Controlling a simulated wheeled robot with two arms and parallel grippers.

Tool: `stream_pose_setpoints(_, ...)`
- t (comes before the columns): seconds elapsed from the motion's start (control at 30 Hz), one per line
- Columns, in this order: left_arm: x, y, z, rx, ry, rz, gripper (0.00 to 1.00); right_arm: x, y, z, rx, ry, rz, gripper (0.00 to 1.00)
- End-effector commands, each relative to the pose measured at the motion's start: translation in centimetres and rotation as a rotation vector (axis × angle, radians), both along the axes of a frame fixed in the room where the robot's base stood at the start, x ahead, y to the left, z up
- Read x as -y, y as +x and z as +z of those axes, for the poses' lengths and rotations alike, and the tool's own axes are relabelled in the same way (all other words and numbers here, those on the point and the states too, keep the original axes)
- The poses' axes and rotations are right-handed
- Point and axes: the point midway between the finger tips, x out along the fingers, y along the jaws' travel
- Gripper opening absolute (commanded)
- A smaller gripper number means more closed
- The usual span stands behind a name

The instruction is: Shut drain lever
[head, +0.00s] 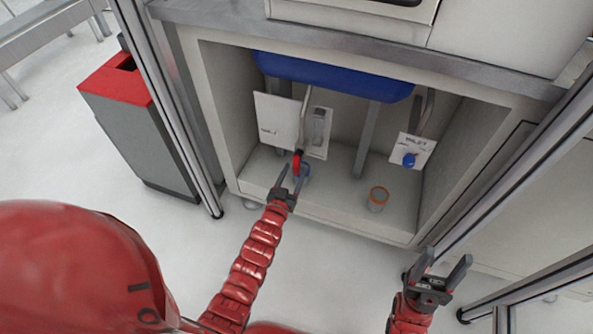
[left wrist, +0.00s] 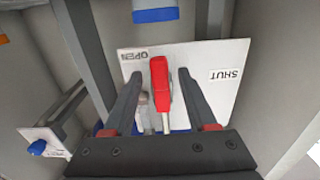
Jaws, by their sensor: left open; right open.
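The drain lever (head: 297,160) has a red handle and sits under the blue basin, in front of a white plate (head: 273,119). In the left wrist view the red lever (left wrist: 160,85) stands between the "OPEN" label on the left and the "SHUT" label on the right of the plate (left wrist: 205,62). My left gripper (head: 293,170) is open, its fingers on either side of the lever; contact is not clear. It also shows in the left wrist view (left wrist: 159,74). My right gripper (head: 444,265) is open and empty, outside the cabinet at the lower right.
A blue inlet knob (head: 409,160) sits on a plate at the right of the cabinet. A small orange-rimmed cup (head: 377,199) stands on the cabinet floor. A blue basin (head: 330,78) hangs above. A grey bin with a red top (head: 115,79) and a metal post stand at left.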

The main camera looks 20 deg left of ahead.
Motion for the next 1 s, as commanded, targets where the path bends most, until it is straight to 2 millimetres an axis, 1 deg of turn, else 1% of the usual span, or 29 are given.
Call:
stream_pose_setpoints(0.03,0.0,0.8,0.0,0.004,0.000,0.000,0.57,0.0,0.0,-0.4,0.002,-0.003,0.000,0.57)
stream_pose_setpoints(0.2,0.1,2.1,0.0,0.001,0.000,-0.001,0.57,0.0,-0.1,-0.6,0.007,-0.010,0.000,0.57)
stream_pose_setpoints(0.5,0.1,2.3,0.1,0.001,0.000,-0.001,0.57,0.0,-0.2,-0.5,0.009,-0.011,0.000,0.57)
stream_pose_setpoints(0.57,0.1,2.3,0.1,0.001,0.000,-0.001,0.48,0.0,-0.2,-0.5,0.009,-0.011,0.000,0.57)
stream_pose_setpoints(0.6,0.1,2.3,0.1,0.001,0.000,-0.001,0.41,0.0,-0.2,-0.5,0.009,-0.011,0.000,0.57)
stream_pose_setpoints(0.67,0.1,2.3,0.1,0.001,0.000,-0.001,0.30,0.0,-0.2,-0.5,0.009,-0.011,0.000,0.57)
stream_pose_setpoints(0.7,0.1,2.3,0.1,0.001,0.000,-0.001,0.23,0.0,-0.2,-0.5,0.009,-0.011,0.000,0.57)
stream_pose_setpoints(0.83,0.1,2.3,0.1,0.001,0.000,-0.001,0.00,0.0,-0.2,-0.5,0.009,-0.011,0.000,0.57)
stream_pose_setpoints(1.0,0.1,2.3,0.1,0.001,0.000,-0.001,0.00,0.0,-0.2,-0.5,0.009,-0.011,0.000,0.57)
